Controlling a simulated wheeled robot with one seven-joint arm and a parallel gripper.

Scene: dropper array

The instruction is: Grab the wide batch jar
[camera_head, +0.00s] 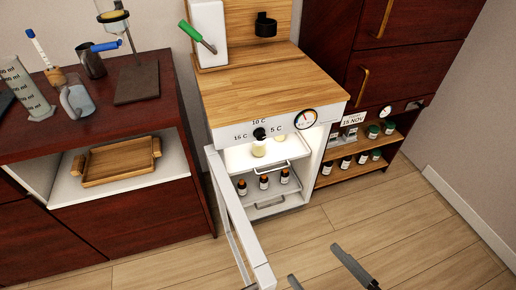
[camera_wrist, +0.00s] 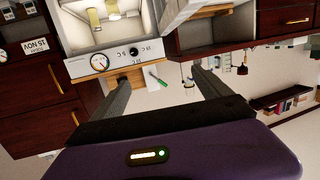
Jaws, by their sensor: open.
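Two pale yellow jars stand on the upper shelf of the open, lit cooler (camera_head: 231,133): a front one (camera_head: 258,149) and one behind it to the right (camera_head: 280,138), partly hidden by the cooler's top. In the upside-down wrist view the front jar (camera_wrist: 95,20) and the other jar (camera_wrist: 112,8) show near the top edge. I cannot tell for sure which is the wide batch jar. My gripper (camera_head: 322,276) is open and empty, low in front of the cooler and well apart from the jars. Its two fingers also show in the wrist view (camera_wrist: 160,78).
The cooler's white door (camera_head: 240,222) stands open at the left of its opening. Several brown bottles (camera_head: 264,182) stand on the lower shelf. A wooden tray (camera_head: 119,160) lies in the left cabinet.

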